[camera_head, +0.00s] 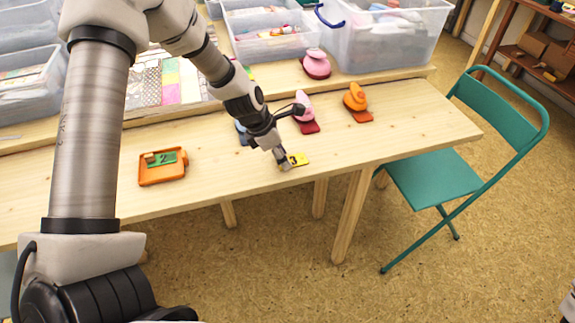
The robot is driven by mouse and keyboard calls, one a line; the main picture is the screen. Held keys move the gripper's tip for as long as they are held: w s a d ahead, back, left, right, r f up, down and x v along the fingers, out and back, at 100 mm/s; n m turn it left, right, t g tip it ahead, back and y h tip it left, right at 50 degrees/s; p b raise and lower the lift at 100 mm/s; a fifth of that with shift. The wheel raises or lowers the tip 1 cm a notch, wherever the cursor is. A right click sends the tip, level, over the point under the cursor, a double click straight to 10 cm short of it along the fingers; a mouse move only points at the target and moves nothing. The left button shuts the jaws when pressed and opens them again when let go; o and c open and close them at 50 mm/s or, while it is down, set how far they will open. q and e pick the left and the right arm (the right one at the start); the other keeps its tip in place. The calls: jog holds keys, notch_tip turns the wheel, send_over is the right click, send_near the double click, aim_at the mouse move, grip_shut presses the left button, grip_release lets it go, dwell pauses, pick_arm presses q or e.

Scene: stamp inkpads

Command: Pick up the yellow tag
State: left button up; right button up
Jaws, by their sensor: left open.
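The yellow tag (300,158) lies on the wooden table near its front edge, with a dark mark on it. My left gripper (285,163) reaches down from the upper left to the tag's left side. Its jaws are open, and the fingertips are at or very close to the tag; I cannot tell whether they touch it. The gripper hides part of the tag.
An orange inkpad (162,176) with a green tag is at left. A pink stamp (304,104) on a red base and an orange stamp (355,97) stand behind the gripper. Clear bins (385,50) line the back. A green chair (435,178) stands at right.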

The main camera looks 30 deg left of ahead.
pick_arm(q)
jog(key=shift+w+f, duration=0.1)
jog(key=shift+w, duration=0.1)
grip_shut()
